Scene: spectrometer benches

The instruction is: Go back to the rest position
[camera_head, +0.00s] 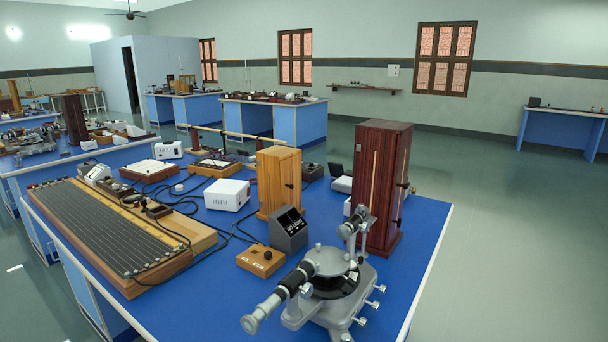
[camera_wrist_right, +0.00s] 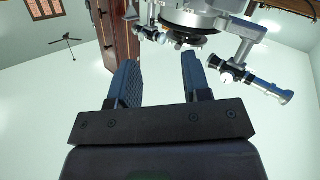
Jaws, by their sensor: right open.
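My right gripper (camera_wrist_right: 163,82) is open in the right wrist view, with two dark ridged fingers apart and nothing between them. Beyond its fingertips a grey spectrometer (camera_wrist_right: 205,18) shows at the top, apart from the fingers. In the head view the spectrometer (camera_head: 332,285) stands on the near end of the blue-topped bench (camera_head: 415,255), its telescope tube pointing to the lower left. Neither gripper shows in the head view.
A tall dark red wooden cabinet (camera_head: 382,188) and a lighter wooden box (camera_head: 278,182) stand behind the spectrometer. A long wooden wire board (camera_head: 110,235) lies at the left. A black meter (camera_head: 289,230) sits near the middle. The floor (camera_head: 510,240) at the right is clear.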

